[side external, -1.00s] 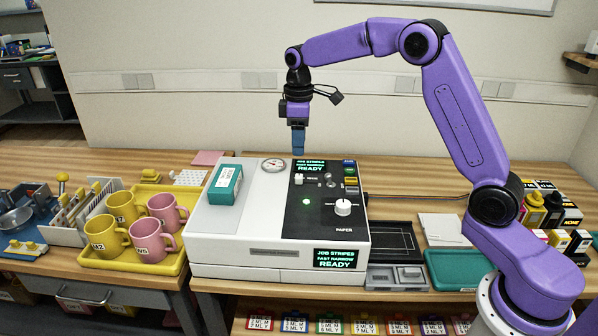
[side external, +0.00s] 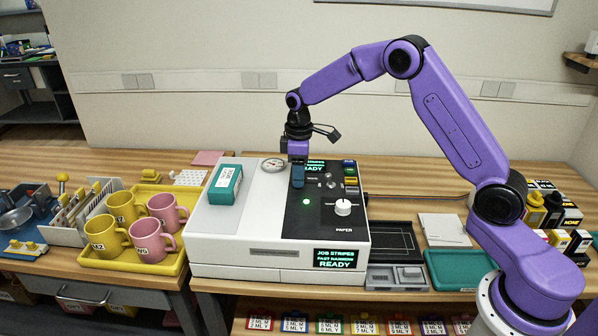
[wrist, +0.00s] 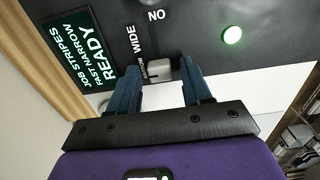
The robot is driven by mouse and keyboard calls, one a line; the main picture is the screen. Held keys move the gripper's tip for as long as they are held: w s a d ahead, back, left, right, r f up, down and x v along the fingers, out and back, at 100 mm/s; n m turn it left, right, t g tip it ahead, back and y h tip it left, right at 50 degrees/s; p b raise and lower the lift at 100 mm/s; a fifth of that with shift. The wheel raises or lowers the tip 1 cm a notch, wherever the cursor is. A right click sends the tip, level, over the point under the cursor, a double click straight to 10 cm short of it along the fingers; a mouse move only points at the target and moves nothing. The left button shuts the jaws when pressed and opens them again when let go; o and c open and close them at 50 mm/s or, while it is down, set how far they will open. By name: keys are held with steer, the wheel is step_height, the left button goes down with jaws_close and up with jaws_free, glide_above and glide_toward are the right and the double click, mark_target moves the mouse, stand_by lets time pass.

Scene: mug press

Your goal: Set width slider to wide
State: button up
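The width slider's white knob (wrist: 158,72) shows in the wrist view beside the labels WIDE and NARROW on the black panel (wrist: 200,22). It appears to sit at the NARROW end. My gripper (side external: 298,186) is down at the panel in the side view and hides the slider there. In the wrist view my gripper (wrist: 160,68) is open, with one blue finger on each side of the knob. Small gaps show between the knob and the fingers. The small display (wrist: 83,50) reads JOB STRIPES, FAST NARROW, READY.
The white press (side external: 235,240) also carries a teal box (side external: 225,184), a round gauge (side external: 273,165), a white dial (side external: 343,207), small toggles and coloured buttons (side external: 350,178). A larger display (side external: 338,258) is at its front. A yellow tray of mugs (side external: 168,262) stands left.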

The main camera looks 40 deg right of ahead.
mark_target(314, 184)
jaws_close()
steer(key=shift+s+d, duration=1.45)
steer(key=shift+d, duration=0.05)
steer(key=shift+o, duration=0.6)
jaws_free()
steer(key=shift+o, duration=0.6)
step_height(314, 184, up, 18)
steer(key=shift+f, duration=0.25)
